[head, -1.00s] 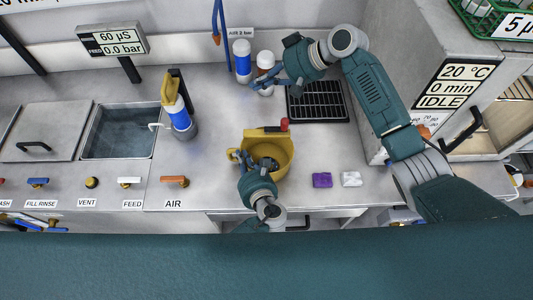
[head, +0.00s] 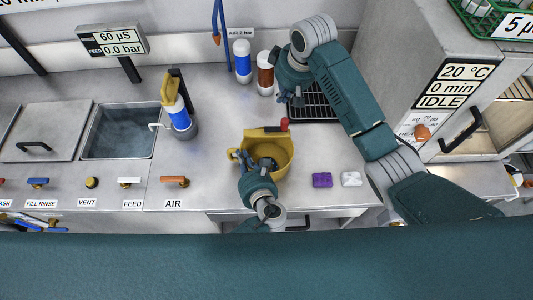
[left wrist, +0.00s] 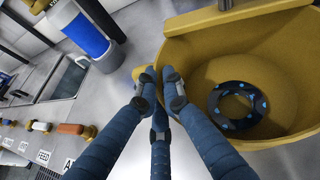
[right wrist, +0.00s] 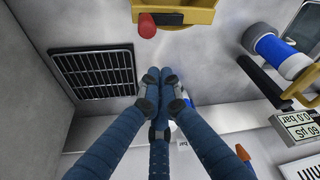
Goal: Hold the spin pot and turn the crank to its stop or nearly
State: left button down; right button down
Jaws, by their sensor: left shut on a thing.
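The yellow spin pot (head: 285,154) stands on the steel bench; it fills the upper right of the left wrist view (left wrist: 290,75). A dark ring with blue spots (left wrist: 237,106) lies in its bowl. The crank's red knob (head: 284,124) is at the back right of the pot, and it shows at the top of the right wrist view (right wrist: 147,26). My left gripper (head: 240,156) is shut on the left rim of the pot. My right gripper (head: 289,98) is above the bench behind the pot, apart from the knob, with its fingers together and empty.
A black grate (head: 316,104) lies right of my right gripper. A blue-white bottle (head: 242,63) and a brown one (head: 265,74) stand behind. Another blue-labelled bottle (head: 179,116) is left of the pot. Purple (head: 322,180) and white (head: 351,179) blocks lie at right.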

notch_tip(320, 180, down, 8)
jog(key=shift+f, duration=0.2)
dwell(0.3)
jog(key=shift+s, duration=0.1)
dwell(1.3)
